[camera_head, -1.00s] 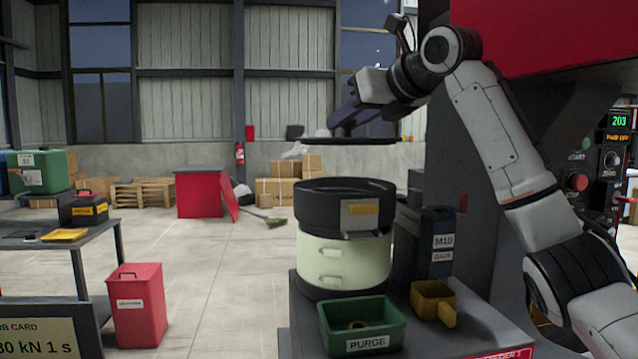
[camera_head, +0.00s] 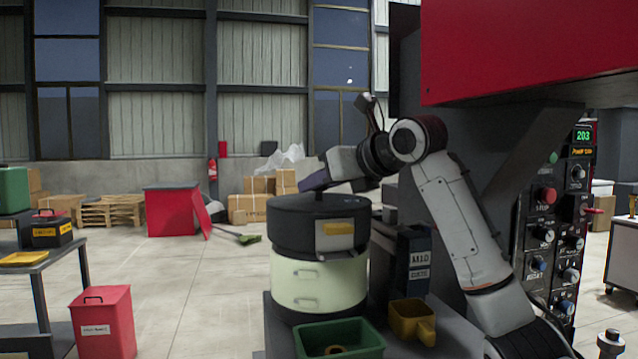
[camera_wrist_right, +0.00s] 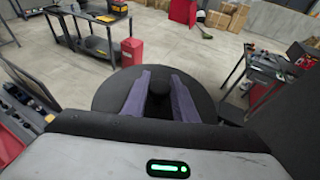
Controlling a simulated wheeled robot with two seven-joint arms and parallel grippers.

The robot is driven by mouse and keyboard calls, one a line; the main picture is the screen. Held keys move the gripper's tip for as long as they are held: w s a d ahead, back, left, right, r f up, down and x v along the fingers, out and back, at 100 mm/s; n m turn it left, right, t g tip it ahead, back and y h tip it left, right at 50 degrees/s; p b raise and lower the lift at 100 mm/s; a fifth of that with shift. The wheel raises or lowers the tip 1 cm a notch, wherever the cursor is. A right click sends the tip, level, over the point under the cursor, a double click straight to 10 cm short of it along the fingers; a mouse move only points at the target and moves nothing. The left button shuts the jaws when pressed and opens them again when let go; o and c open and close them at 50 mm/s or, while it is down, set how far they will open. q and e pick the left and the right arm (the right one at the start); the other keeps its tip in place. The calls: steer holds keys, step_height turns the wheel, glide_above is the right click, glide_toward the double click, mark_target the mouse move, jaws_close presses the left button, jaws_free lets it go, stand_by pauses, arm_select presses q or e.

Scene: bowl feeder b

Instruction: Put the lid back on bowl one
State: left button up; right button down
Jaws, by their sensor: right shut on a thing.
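The dark round lid (camera_head: 290,204) lies across the top of bowl one, the black bowl (camera_head: 290,240) on a cream drum base (camera_head: 318,285). It looks level and in contact with the rim, but I cannot tell whether it is fully seated. My right gripper (camera_head: 318,184) is over the lid, shut on its knob. In the right wrist view the two purple fingers (camera_wrist_right: 158,95) reach over the dark lid (camera_wrist_right: 110,92), which hides the bowl below. My left gripper is in no view.
A green bin (camera_head: 340,340) marked PURGE in the earlier frame and a yellow scoop (camera_head: 412,318) stand in front of the bowl. A dark M10 box (camera_head: 412,262) is close on its right. The machine's control panel (camera_head: 560,220) is further right.

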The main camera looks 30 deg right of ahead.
steer(key=shift+r, duration=0.15)
steer(key=c, duration=1.4)
jaws_free()
steer(key=shift+f, duration=0.2)
steer(key=shift+c, duration=0.2)
steer(key=shift+r, duration=0.2)
steer(key=shift+s, duration=0.4)
steer(key=b+v, duration=0.2)
steer(key=v, duration=0.9)
steer(key=shift+s+r, duration=0.1)
